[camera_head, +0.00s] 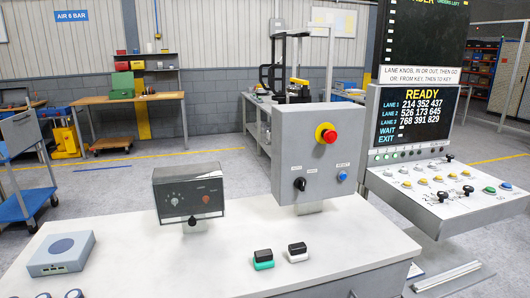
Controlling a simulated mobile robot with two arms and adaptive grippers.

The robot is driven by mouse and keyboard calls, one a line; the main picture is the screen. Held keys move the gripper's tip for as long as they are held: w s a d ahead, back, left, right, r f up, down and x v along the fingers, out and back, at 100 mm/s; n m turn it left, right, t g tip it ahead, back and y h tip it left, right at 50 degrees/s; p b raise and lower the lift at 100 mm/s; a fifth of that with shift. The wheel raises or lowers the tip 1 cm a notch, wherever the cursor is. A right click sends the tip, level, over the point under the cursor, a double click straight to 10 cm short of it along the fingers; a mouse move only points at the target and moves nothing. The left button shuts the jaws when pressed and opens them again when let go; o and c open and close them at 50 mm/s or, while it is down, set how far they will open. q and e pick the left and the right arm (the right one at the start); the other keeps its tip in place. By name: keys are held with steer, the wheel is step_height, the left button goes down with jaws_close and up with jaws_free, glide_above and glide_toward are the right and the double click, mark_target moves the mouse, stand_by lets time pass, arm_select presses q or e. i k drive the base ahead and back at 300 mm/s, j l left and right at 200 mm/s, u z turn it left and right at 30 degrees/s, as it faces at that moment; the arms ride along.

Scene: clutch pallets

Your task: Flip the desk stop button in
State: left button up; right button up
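A red mushroom button (330,137) on a yellow collar (320,132) sits on the upright grey box (290,150) at the back of the white desk (190,262). It stands out from the box face; whether it is pressed or released I cannot tell. A smaller box (180,177) with a dark front stands on the desk to its left. It has a pale knob (174,200), a dull red round button (206,199) and a black knob (192,220) below. Neither of my grippers is in view.
The grey box also has a black switch (299,184) and a blue button (342,176). A green-and-black block (263,260), a black-and-white block (298,252) and a grey-blue box (61,254) lie on the desk. A console (440,195) with a screen stands right.

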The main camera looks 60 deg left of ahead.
mark_target(331, 137)
steer(key=u, duration=1.5)
